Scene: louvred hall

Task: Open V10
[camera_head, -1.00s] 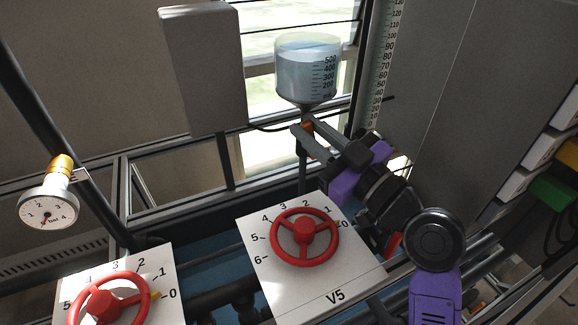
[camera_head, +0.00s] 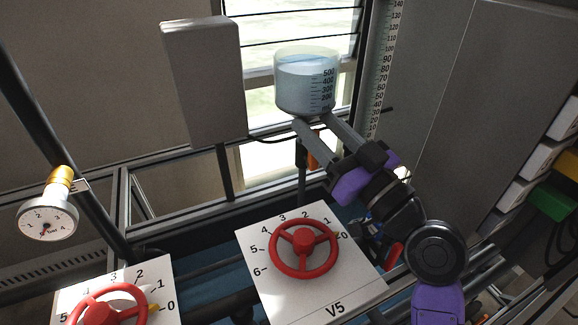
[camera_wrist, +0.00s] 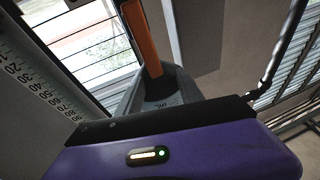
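No V10 label is readable in these frames. A clear vessel (camera_head: 307,85) with a graduated scale stands at the top centre of the head view. An orange bar (camera_head: 313,160) shows just below it, partly behind my gripper. My gripper (camera_head: 312,121) reaches up-left under the vessel, with its two grey fingers apart. In the wrist view, an orange bar (camera_wrist: 142,38) stands out beyond the grey fingers (camera_wrist: 155,82), close to the gap between them. I cannot tell whether the fingers touch it.
A red handwheel (camera_head: 302,248) sits on the panel marked V5 (camera_head: 340,300). Another red handwheel (camera_head: 101,311) is at lower left. A pressure gauge (camera_head: 46,222) is at the left. A grey box (camera_head: 203,80) and a ruler scale (camera_head: 383,75) flank the vessel.

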